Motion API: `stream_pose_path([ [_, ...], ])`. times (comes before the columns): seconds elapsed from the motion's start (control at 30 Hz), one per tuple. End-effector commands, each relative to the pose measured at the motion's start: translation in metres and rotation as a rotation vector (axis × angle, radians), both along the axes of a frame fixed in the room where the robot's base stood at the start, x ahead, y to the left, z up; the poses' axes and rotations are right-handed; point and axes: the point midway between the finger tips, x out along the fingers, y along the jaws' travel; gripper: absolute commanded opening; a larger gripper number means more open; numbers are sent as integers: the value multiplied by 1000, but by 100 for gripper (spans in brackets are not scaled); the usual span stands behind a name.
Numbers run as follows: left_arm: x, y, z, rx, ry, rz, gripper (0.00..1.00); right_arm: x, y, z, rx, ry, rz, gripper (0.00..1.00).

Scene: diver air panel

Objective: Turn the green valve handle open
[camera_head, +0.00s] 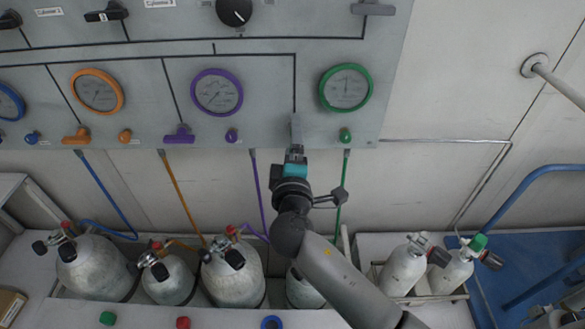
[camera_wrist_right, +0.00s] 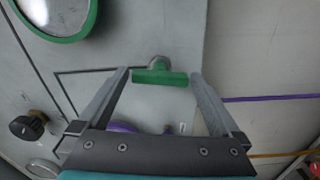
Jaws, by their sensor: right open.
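The green valve handle (camera_wrist_right: 160,77) is a short green bar on a round metal stem, set on the grey panel. In the right wrist view it lies crosswise between the two fingers of my right gripper (camera_wrist_right: 160,92). The fingers are open, with a gap on either side of the bar. In the head view my right gripper (camera_head: 295,130) is up against the lower edge of the panel and hides the green handle. My left gripper is in neither view.
The panel (camera_head: 270,75) carries a green gauge (camera_head: 345,88), a small green knob (camera_head: 345,134), a purple gauge (camera_head: 217,92) and a purple handle (camera_head: 180,134). Hoses run down to several cylinders (camera_head: 234,275) below.

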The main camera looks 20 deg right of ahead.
Motion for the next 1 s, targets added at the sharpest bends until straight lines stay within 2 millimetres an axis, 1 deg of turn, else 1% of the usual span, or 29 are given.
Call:
stream_pose_path([
  [0.4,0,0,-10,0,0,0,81,-79,23,-2,3,3,2,100],
  [0.6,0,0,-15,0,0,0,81,-112,32,-1,4,2,0,100],
  [0.7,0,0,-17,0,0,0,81,-124,36,-1,2,0,1,100],
  [0.8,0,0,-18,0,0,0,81,-131,38,0,1,0,1,100],
  [1.0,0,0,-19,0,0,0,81,-135,39,1,1,-2,0,100],
])
